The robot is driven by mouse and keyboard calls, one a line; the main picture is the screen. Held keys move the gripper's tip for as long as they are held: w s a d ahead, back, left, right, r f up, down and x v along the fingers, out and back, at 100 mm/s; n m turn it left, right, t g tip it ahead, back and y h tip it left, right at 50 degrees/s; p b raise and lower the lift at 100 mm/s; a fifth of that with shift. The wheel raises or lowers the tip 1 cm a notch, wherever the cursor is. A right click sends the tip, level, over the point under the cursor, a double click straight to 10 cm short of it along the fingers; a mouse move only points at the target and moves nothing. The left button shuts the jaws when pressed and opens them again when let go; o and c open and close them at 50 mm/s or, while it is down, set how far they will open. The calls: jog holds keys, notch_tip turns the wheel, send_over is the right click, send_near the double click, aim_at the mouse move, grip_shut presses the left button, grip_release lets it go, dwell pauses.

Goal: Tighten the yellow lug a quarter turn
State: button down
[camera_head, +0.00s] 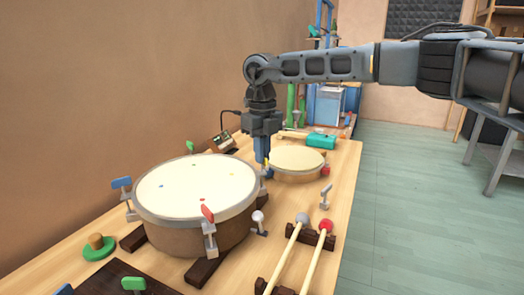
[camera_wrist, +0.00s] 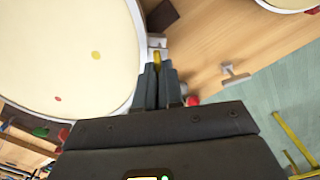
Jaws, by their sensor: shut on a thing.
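The large drum (camera_head: 190,187) has a cream head and a brown shell and rests on dark blocks. Colored lugs stand around its rim, including a blue lug (camera_head: 121,183), a red lug (camera_head: 208,214) and a green lug (camera_head: 190,147). The yellow lug (camera_wrist: 157,57) shows at the rim in the wrist view, beside a yellow dot (camera_wrist: 95,55) on the drum head (camera_wrist: 60,45). My gripper (camera_wrist: 157,72) is shut on the yellow lug, its fingers on either side of it. In the head view my gripper (camera_head: 262,155) points down at the drum's far right rim and mostly hides the lug.
A smaller drum (camera_head: 297,160) stands close behind my gripper on the right. Two mallets, one with a grey head (camera_head: 302,218) and one with a red head (camera_head: 325,224), lie on dark rests at the front right. A loose grey lug (camera_head: 326,194) stands on the table (camera_head: 335,170).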

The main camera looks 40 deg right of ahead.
dwell(0.3)
jog(key=c, duration=1.3)
grip_release()
jog(key=shift+o, duration=0.2)
jog(key=shift+r, duration=3.9)
